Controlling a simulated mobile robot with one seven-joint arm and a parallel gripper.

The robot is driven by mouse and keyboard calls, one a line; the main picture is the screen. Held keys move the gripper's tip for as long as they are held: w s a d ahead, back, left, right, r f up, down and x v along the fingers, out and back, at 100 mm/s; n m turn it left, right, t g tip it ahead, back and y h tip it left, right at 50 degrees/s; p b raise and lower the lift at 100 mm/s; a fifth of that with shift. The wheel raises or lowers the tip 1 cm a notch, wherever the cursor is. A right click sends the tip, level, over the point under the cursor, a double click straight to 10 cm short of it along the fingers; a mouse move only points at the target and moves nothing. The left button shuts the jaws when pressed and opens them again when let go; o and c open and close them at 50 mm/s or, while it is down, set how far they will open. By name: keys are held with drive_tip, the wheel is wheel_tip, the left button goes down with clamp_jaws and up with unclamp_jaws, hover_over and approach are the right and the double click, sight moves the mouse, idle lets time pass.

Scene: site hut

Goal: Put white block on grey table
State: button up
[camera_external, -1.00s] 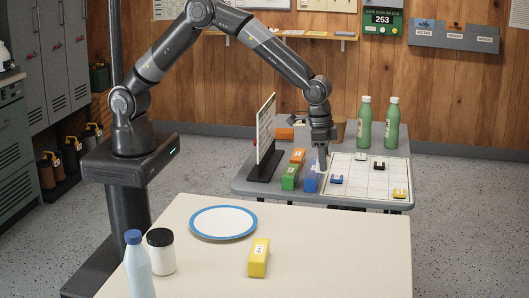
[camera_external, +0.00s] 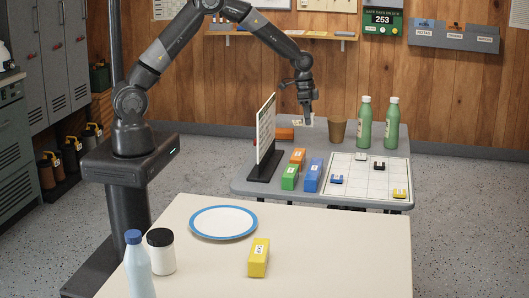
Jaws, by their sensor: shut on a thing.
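My gripper (camera_external: 306,118) is above the back part of the grey table (camera_external: 240,186), pointing down. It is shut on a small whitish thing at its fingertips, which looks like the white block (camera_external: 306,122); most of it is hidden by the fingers. I cannot tell how far it is above the table top.
Small white, black, blue and yellow pieces lie on the grid board. Two green bottles (camera_external: 391,124) and a brown cup (camera_external: 337,130) stand at the back. An upright panel (camera_external: 266,138) stands at left. The nearer cream table (camera_external: 330,250) holds a plate, bottle, jar and yellow block.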

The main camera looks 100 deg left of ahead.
drive_tip(key=a+f, duration=0.1)
drive_tip(key=f, duration=0.1)
drive_tip(key=s+a+f, duration=0.1)
drive_tip(key=f, duration=0.1)
drive_tip(key=s+a+f, duration=0.1)
drive_tip(key=f, duration=0.1)
drive_tip(key=shift+s+a, duration=0.15)
drive_tip(key=shift+f, duration=2)
drive_tip(key=shift+f, duration=0.2)
drive_tip(key=o, duration=1)
drive_tip(key=shift+r, duration=0.1)
drive_tip(key=r, duration=0.4)
drive_tip(key=s+r, duration=0.1)
drive_tip(key=r, duration=0.7)
drive_tip(key=shift+s, duration=0.4)
drive_tip(key=shift+r, duration=0.1)
